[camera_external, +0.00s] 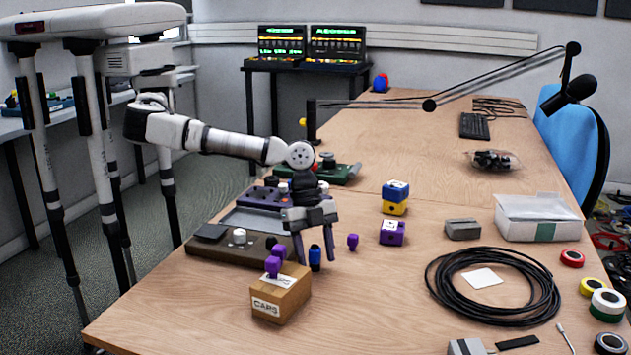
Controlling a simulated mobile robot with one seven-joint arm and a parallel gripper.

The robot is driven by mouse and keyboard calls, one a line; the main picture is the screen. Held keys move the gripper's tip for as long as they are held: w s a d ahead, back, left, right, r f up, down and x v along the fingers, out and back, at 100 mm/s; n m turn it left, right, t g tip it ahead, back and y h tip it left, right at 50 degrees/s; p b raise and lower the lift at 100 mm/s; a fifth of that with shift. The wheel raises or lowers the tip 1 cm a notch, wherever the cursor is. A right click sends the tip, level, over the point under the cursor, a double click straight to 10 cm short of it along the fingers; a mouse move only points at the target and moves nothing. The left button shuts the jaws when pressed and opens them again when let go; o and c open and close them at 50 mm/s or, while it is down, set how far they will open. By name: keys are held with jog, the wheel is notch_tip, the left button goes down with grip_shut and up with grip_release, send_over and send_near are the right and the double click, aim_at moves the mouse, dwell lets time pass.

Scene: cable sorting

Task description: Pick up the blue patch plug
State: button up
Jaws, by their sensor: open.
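The blue patch plug (315,258) stands upright on the wooden table, dark at its top and blue lower down. My gripper (312,262) points down over it with its jaws open. One finger shows to the left of the plug and the other to the right. From this view I cannot tell whether either finger touches the plug.
A cardboard box (282,296) labelled CAPS, with purple pieces on top, stands just in front-left of the plug. A small purple plug (353,241) is to the right. A black cable coil (430,275) lies further right. The table's front middle is clear.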

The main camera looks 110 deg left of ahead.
jog(key=shift+w+d+f, duration=0.1)
jog(key=shift+d+f, duration=0.1)
jog(key=shift+f, duration=0.3)
jog(key=c, duration=1.1)
jog(key=shift+r, duration=0.15)
